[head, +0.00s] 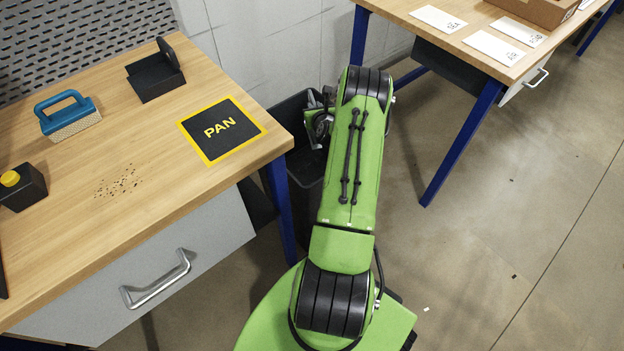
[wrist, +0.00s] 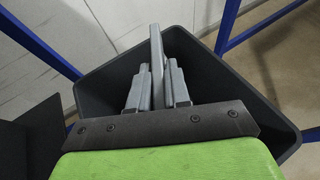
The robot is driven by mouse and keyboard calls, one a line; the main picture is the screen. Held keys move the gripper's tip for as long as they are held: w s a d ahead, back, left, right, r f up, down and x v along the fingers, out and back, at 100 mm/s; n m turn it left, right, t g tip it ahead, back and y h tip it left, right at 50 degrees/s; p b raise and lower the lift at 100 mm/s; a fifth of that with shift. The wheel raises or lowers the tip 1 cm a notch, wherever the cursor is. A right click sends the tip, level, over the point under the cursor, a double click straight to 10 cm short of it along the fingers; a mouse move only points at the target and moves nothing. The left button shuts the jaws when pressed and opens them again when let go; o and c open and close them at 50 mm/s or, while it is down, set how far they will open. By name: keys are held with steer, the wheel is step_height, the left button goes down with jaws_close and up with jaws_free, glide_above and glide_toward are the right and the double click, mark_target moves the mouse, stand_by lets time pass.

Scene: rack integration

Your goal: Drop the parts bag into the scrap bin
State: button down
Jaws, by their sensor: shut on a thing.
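The scrap bin (head: 305,205) is a dark open-topped bin on the floor between the two benches. In the wrist view its dark rim and walls (wrist: 215,75) surround my fingers from below. My gripper (wrist: 157,82) points down over the bin's opening, shut on a thin grey thing, seen nearly edge-on, which I take as the parts bag (wrist: 157,50). In the head view my gripper (head: 318,125) is partly hidden behind my green arm, and the bag cannot be made out there. The bin's floor is mostly hidden.
The right bench (head: 450,38) holds white cards and a cardboard box. Floor at right is clear.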

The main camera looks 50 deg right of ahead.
step_height(320, 180, down, 3)
steer(key=shift+f+b, duration=0.1)
steer(key=shift+b, duration=0.75)
steer(key=c, duration=1)
jaws_free()
steer(key=v, duration=1.5)
steer(key=shift+s+a, duration=0.2)
steer(key=shift+s, duration=0.15)
